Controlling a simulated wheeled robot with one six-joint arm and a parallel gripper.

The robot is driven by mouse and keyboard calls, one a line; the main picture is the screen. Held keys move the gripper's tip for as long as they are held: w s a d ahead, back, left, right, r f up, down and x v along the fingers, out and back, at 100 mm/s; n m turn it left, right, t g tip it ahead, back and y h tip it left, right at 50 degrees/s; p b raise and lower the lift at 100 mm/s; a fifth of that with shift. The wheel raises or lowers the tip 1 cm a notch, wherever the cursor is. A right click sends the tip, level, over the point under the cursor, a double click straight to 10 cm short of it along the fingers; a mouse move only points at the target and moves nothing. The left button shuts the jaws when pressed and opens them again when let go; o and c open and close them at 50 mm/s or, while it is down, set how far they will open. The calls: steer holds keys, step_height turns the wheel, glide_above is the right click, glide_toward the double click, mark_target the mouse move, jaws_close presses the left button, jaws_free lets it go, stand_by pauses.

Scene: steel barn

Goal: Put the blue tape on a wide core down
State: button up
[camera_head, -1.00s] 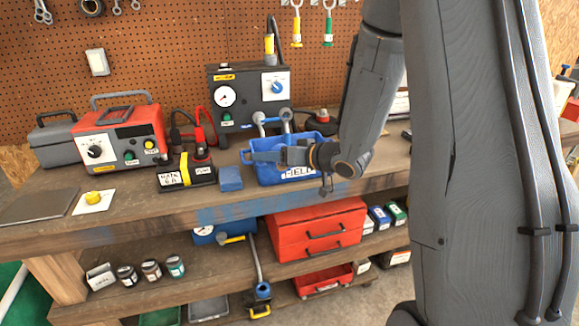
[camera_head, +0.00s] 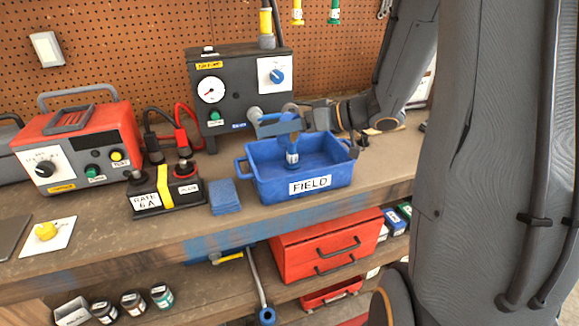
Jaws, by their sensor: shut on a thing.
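My gripper (camera_head: 290,125) reaches in from the right, over the back part of the blue bin labelled FIELD (camera_head: 320,184). It is shut on a small blue piece, taken as the blue tape (camera_head: 274,129), which looks held above the bin's rim. The tape's core cannot be made out. Two grey rounded ends show just behind and above it. A blue upright piece with a pale band (camera_head: 292,156) shows below, inside the bin; whether it joins what I hold cannot be told.
A blue block (camera_head: 223,196) lies left of the bin. The black RATE 6A block (camera_head: 163,194) and red charger (camera_head: 80,145) stand further left. The black gauge box (camera_head: 235,90) is behind. A narrow strip of bench (camera_head: 340,205) is bare in front.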

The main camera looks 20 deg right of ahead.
step_height(320, 180, down, 10)
stand_by(0.6)
